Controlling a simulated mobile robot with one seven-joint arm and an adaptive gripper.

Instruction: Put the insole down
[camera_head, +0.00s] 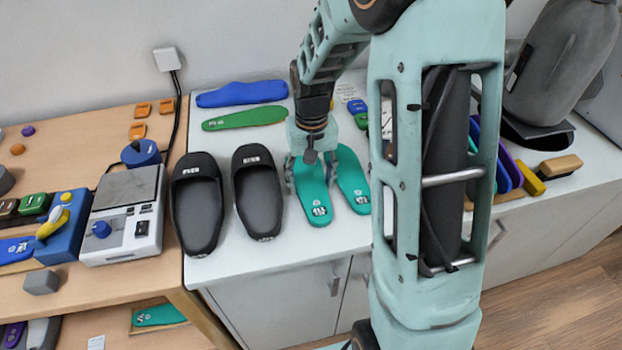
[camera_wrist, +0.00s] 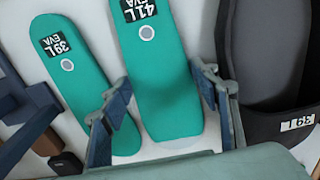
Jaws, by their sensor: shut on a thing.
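A teal insole (camera_head: 315,204) marked 41 L EVA is held across its width by my gripper (camera_head: 315,172). In the wrist view the gripper's two fingers (camera_wrist: 163,100) stand at either side of this insole (camera_wrist: 160,65), which lies flat between them. I cannot tell whether it touches the white counter or is just above it. A second teal insole (camera_head: 353,180), marked 39 L EVA (camera_wrist: 85,75), lies right beside it on the counter. My arm hides part of that area.
Two black slippers (camera_head: 197,208) (camera_head: 258,193) stand left of the insoles. Blue (camera_head: 243,93) and green (camera_head: 244,118) insoles lie behind on the white counter (camera_head: 290,254). A wooden table with a scale (camera_head: 125,215) adjoins at left. Free counter shows in front of the insoles.

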